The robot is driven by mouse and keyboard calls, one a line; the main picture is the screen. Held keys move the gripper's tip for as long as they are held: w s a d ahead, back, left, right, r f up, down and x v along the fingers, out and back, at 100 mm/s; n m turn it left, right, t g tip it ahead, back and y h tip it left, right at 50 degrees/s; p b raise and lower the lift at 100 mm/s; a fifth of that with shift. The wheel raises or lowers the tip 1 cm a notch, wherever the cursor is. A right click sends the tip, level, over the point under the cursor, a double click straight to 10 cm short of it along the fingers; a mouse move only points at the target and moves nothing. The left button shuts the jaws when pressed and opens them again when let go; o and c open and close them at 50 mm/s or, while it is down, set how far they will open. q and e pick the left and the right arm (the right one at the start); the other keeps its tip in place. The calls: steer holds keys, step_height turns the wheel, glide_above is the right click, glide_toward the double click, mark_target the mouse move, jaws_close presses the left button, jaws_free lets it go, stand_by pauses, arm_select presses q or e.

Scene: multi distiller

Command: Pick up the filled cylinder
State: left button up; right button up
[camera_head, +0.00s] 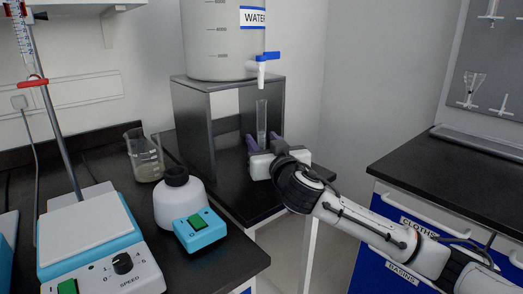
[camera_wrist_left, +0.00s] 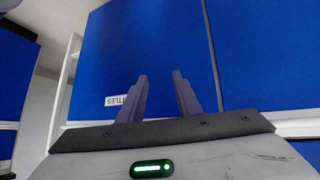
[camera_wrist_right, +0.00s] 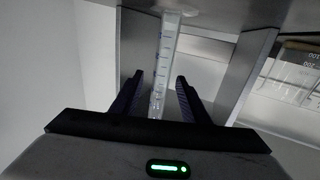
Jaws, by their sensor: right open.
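The glass cylinder (camera_head: 261,122) stands upright under the tap of the water tank, inside the opening of the grey metal stand. It also shows in the right wrist view (camera_wrist_right: 165,65), with graduation marks; its fill level is hard to tell. My right gripper (camera_head: 261,143) reaches in from the right, with its fingers around the lower part of the cylinder. In the right wrist view the open fingers (camera_wrist_right: 160,95) stand one on each side of the cylinder, with gaps between. My left gripper (camera_wrist_left: 160,95) is open and empty, facing blue cupboard doors.
The water tank (camera_head: 222,45) with its blue-handled tap (camera_head: 262,66) sits on the metal stand (camera_head: 196,130) above the cylinder. A beaker (camera_head: 144,158), a white and blue device (camera_head: 190,210) and a stirrer (camera_head: 92,245) stand on the left bench. The right counter (camera_head: 450,180) is clear.

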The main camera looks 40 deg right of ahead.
steer(key=shift+w+d, duration=0.15)
steer(key=shift+w, duration=0.4)
jaws_close()
